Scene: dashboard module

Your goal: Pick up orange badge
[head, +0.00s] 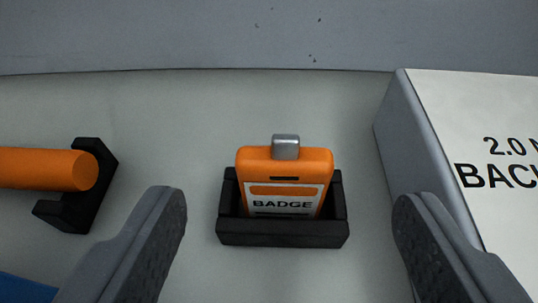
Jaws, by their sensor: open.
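The orange badge (285,182) stands in a small black holder (282,233) in the middle of the head view. It has a grey clip (286,147) on top and a white label reading "BADGE". Its lower end is hidden by the holder's front wall. My gripper (289,222) is open, with one grey finger to the left of the holder and the other to the right. Neither finger appears to touch the badge or the holder.
A grey box (415,150) with a white lettered top stands close on the right, beside my right finger. On the left, an orange cylinder (45,169) rests in a black bracket (92,200). A blue thing (22,290) shows at the lower left. A grey wall (200,35) runs along the back.

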